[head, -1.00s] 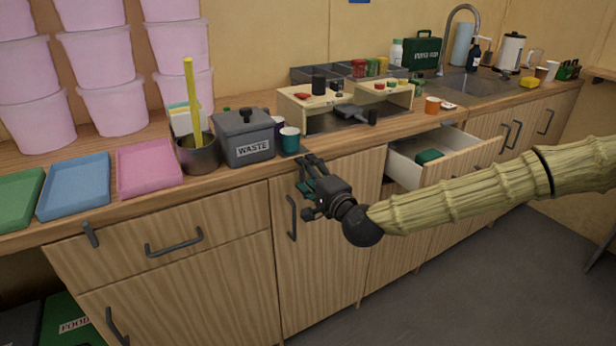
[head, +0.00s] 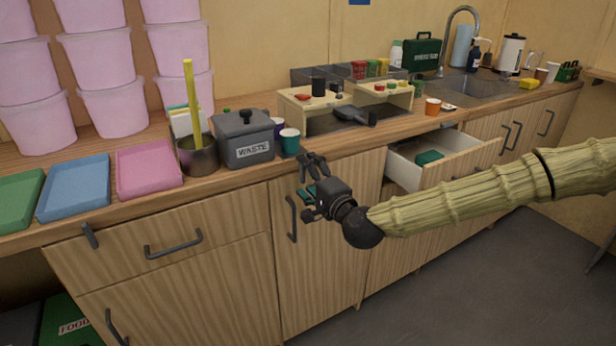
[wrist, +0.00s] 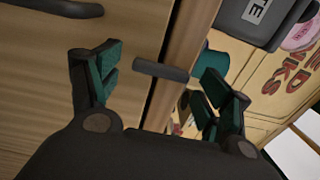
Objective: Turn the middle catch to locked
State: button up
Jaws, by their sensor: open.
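A dark bar-shaped catch (wrist: 160,70) shows in the wrist view, between my fingers and beyond their tips. It lies across the seam between the wooden cabinet front and the counter's edge strip. My gripper (wrist: 158,78) is open and empty, with a green-padded finger on each side of the catch. I see no contact with it. In the head view my gripper (head: 313,158) is in front of the counter edge, above the narrow door, and I cannot make out this catch behind it. Another dark catch (head: 91,235) sits at the counter edge to the left, above the drawer.
A grey waste bin (head: 243,138) and a teal cup (head: 289,141) stand on the counter just behind my gripper. A door handle (head: 292,219) juts out below left of it. An open drawer (head: 450,160) sticks out to the right, behind my arm.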

jog(key=v, duration=1.2)
jog(key=s+a+f+n+g, duration=0.2)
jog(key=s+f+g, duration=0.15)
jog(key=f, duration=0.55)
jog(key=s+a+f+n+g, duration=0.15)
jog(key=s+f, duration=0.25)
jog(key=f, duration=0.5)
jog(key=s+d+f+n+g+h, duration=0.2)
jog(key=s+f+g, duration=0.1)
jog(key=s+f, duration=0.5)
jog(key=s+d+f+n+g+h, duration=0.25)
jog(key=s+f, duration=0.35)
jog(key=f, duration=0.4)
jog(key=s+d+f+n+g+h, duration=0.25)
jog(key=s+d+f, duration=0.25)
jog(key=s+d, duration=0.3)
jog(key=s+d+f+n+g+h, duration=0.1)
jog(key=s+d+f+g+h, duration=0.15)
jog(key=s+d+f, duration=0.45)
notch_tip(320, 180, up, 17)
jog(key=s+d+p, duration=0.1)
jog(key=p, duration=1.4)
jog(key=shift+f, duration=0.25)
